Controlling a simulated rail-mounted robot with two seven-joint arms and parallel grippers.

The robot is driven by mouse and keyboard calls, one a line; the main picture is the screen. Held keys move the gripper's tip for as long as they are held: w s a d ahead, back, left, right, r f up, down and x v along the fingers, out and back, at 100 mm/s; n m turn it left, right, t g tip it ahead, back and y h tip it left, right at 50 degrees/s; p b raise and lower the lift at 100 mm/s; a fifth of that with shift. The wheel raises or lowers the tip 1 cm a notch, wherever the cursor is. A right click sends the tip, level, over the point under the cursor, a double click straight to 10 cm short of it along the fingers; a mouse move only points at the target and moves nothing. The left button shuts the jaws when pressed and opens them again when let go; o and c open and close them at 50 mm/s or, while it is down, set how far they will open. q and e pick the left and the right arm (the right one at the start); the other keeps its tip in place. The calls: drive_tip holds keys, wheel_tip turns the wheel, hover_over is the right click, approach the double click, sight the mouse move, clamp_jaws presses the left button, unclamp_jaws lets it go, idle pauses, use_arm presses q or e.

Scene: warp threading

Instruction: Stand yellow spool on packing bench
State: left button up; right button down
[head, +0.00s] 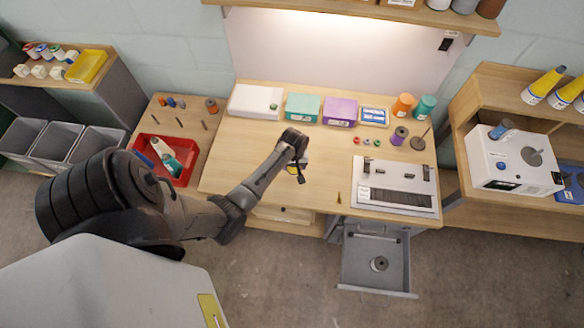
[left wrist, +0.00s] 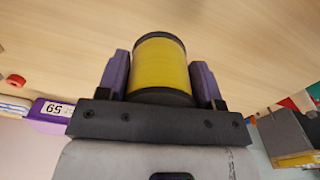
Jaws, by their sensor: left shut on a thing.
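The yellow spool (left wrist: 160,65) has dark end flanges and sits between the two purple fingers of my left gripper (left wrist: 160,78) in the left wrist view. The gripper is shut on it. In the head view my left gripper (head: 298,172) is over the middle of the wooden bench (head: 240,160), with a little of the yellow spool (head: 292,169) showing beside it. I cannot tell whether the spool touches the wood. My right gripper is not in view.
Teal (head: 302,107) and purple (head: 340,111) boxes line the bench's back. A purple spool (head: 399,135) and small coloured rings stand right of centre. A grey-white slotted device (head: 398,186) is at the right front, above an open drawer (head: 377,262).

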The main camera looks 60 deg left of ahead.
sight(292, 169)
use_arm(q)
drive_tip(key=shift+s+a+f, duration=0.15)
drive_tip(key=shift+a+f, duration=0.15)
drive_tip(key=shift+a, duration=0.15)
drive_tip(key=shift+f, duration=2)
drive_tip(key=shift+f, duration=0.15)
drive_tip(key=o, duration=1)
drive_tip(key=shift+c, duration=0.2)
